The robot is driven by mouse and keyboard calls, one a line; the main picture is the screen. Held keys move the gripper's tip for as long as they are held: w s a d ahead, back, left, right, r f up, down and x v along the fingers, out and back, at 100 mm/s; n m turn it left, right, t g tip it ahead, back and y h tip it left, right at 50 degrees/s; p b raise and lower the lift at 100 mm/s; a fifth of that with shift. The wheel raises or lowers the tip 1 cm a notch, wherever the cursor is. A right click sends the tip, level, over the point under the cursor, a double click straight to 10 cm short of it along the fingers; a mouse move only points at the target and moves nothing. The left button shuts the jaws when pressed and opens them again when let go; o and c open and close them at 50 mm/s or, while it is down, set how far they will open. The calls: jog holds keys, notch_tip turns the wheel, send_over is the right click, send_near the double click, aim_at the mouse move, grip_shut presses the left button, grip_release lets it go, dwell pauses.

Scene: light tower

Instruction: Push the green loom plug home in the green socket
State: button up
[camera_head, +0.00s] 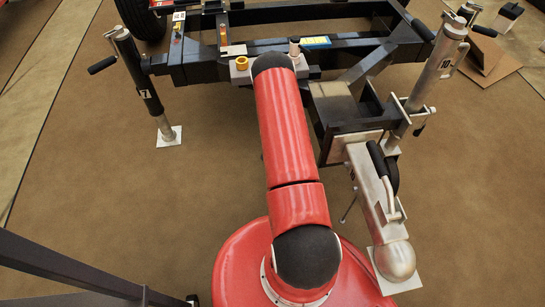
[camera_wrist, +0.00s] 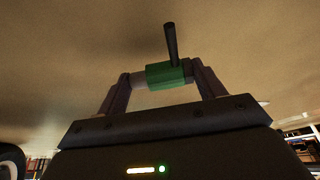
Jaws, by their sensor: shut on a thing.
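The green loom plug (camera_wrist: 168,74) sits between the two fingers of my gripper (camera_wrist: 163,78) in the wrist view. A dark cable or rod rises from the plug's top right, and a pale part shows at its left side. My gripper is shut on the plug. Only blurred brown ground shows behind the plug, with no socket near it in that view. In the head view my red arm hides my gripper and the plug. I cannot make out a green socket in either view.
A black trailer frame (camera_head: 215,72) spans the back of the head view, with a yellow ring (camera_head: 241,62) beside my arm. A jack (camera_head: 140,78) stands left and another (camera_head: 437,65) right. A silver hitch coupler (camera_head: 380,205) points forward at right. Ground at left is clear.

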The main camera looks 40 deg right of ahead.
jog(key=shift+f, duration=1.65)
jog(key=shift+f+b, duration=0.3)
jog(key=shift+b, duration=0.1)
jog(key=o, duration=1.1)
jog(key=shift+r, duration=0.1)
jog(key=v, duration=0.2)
jog(key=p+v, duration=0.1)
jog(key=v, duration=0.4)
jog(key=shift+d+p, duration=0.3)
jog(key=shift+p, duration=0.1)
jog(key=shift+s+r, duration=0.2)
jog(key=shift+r, duration=0.2)
